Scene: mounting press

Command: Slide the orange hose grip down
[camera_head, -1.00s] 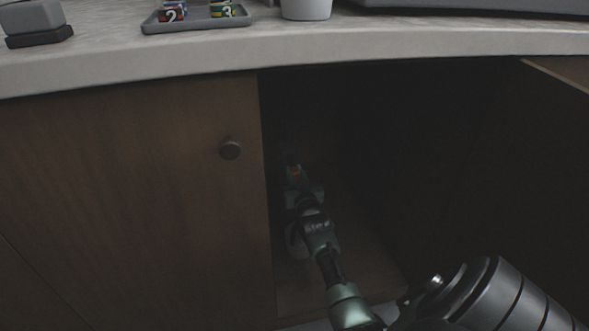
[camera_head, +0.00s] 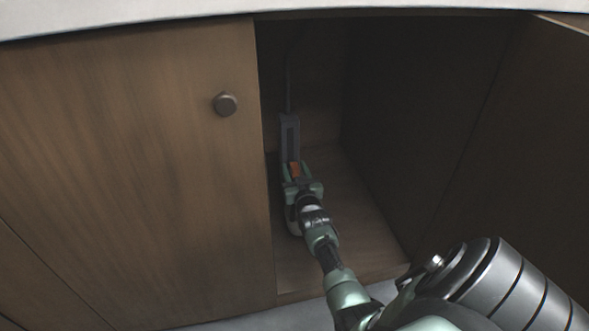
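The orange hose grip (camera_head: 294,170) is a small orange piece inside the open cabinet. It sits at the lower part of an upright grey slotted holder (camera_head: 290,135). My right gripper (camera_head: 294,177) reaches in from the front right, with its fingers around the orange piece. It appears shut on it, though the fingertips are small and partly hidden. A thin dark line (camera_head: 288,80), perhaps the hose, runs up from the holder. My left gripper is not in view.
A closed wooden door with a round knob (camera_head: 225,104) stands just left of the opening. The counter edge (camera_head: 130,14) is above. An open door (camera_head: 530,160) is at the right. The cabinet floor (camera_head: 345,235) is clear to the right of my arm.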

